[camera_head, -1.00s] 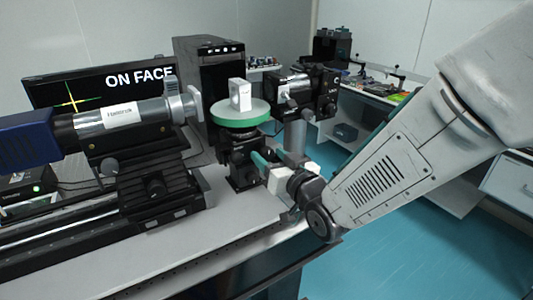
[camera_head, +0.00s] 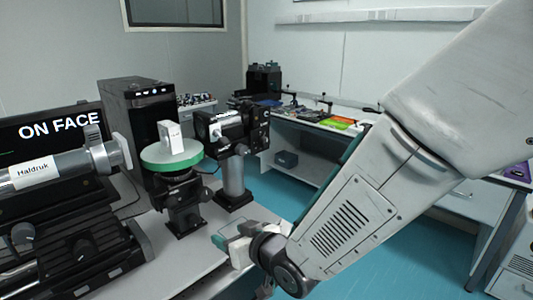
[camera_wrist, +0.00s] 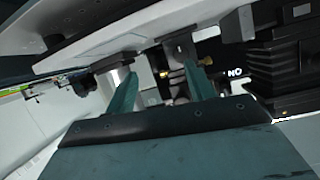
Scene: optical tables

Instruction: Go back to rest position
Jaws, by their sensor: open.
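My gripper (camera_head: 228,240) is at the bottom middle of the head view, low over the near edge of the optical table (camera_head: 180,262). In the wrist view its two green fingers (camera_wrist: 158,92) stand apart with nothing between them. In the head view, a white block (camera_head: 171,137) stands upright on a round green-rimmed platform (camera_head: 172,157) on a black mount. The platform is up and left of my gripper, and the two are apart.
A grey cylindrical instrument (camera_head: 55,170) lies along the left. A black camera-like device (camera_head: 230,128) stands on a post right of the platform. A black computer tower (camera_head: 138,118) is behind. A side bench (camera_head: 315,125) stands at the back right. Blue floor (camera_head: 400,245) is clear.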

